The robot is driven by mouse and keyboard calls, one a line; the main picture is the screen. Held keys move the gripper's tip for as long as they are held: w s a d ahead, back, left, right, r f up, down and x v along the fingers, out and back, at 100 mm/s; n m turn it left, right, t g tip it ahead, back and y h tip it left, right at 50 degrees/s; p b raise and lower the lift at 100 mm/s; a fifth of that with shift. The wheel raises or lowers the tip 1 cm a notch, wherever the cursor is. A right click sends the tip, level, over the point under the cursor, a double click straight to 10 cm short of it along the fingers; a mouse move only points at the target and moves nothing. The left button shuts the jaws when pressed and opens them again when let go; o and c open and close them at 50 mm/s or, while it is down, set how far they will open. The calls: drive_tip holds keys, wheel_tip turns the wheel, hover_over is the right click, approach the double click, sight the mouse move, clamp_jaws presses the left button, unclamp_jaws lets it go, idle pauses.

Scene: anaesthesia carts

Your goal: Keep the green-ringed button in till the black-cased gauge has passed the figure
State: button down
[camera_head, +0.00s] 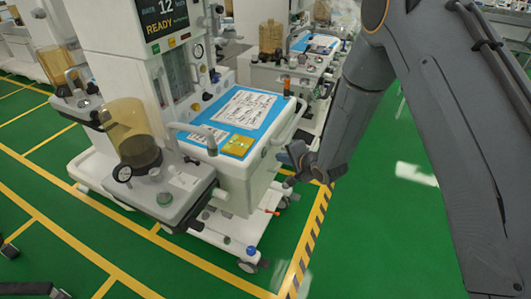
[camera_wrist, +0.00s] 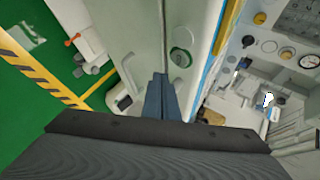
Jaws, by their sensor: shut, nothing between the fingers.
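My gripper (camera_wrist: 159,82) is shut and empty, its blue-grey fingers close to the white side panel of the cart. In the head view my gripper (camera_head: 294,156) is beside the cart's right side. A round button with a green ring (camera_wrist: 181,57) shows on that panel in the wrist view, just right of and above the fingertips; I see no contact with it. A white-faced gauge (camera_wrist: 309,61) shows at the right in the wrist view.
The white cart (camera_head: 232,185) has a blue top mat (camera_head: 262,103) with papers and a yellow pad (camera_head: 238,145). Its screen (camera_head: 164,18) shows "12" and "READY". Another cart stands behind. Green floor with a yellow-black striped line (camera_head: 306,240) is free at the right.

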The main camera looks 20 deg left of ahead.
drive_tip(key=d, duration=0.2)
drive_tip(key=shift+s+d, duration=0.1)
drive_tip(key=shift+d, duration=0.3)
drive_tip(key=s+d+r+n+h, duration=0.15)
drive_tip(key=d+r, duration=0.25)
drive_tip(key=d, duration=0.4)
drive_tip(key=d+r+g+h, duration=0.1)
drive_tip(key=d+r+h, duration=0.2)
drive_tip(key=d, duration=0.4)
drive_tip(key=s+d+r+n+h, duration=0.1)
drive_tip(key=d+r+h, duration=0.25)
drive_tip(key=d, duration=0.45)
drive_tip(key=s+d+r+n+g, duration=0.2)
drive_tip(key=s+d, duration=0.4)
drive_tip(key=s, duration=0.4)
drive_tip(key=s+d+r+n+g+h, duration=0.1)
drive_tip(key=s+d+r, duration=0.4)
drive_tip(key=s, duration=0.6)
drive_tip(key=shift+s+d+n+g+b, duration=0.25)
drive_tip(key=shift+d+n+g, duration=0.2)
drive_tip(key=shift+d+g, duration=0.5)
drive_tip(key=shift+a+r, duration=0.1)
drive_tip(key=shift+a, duration=0.05)
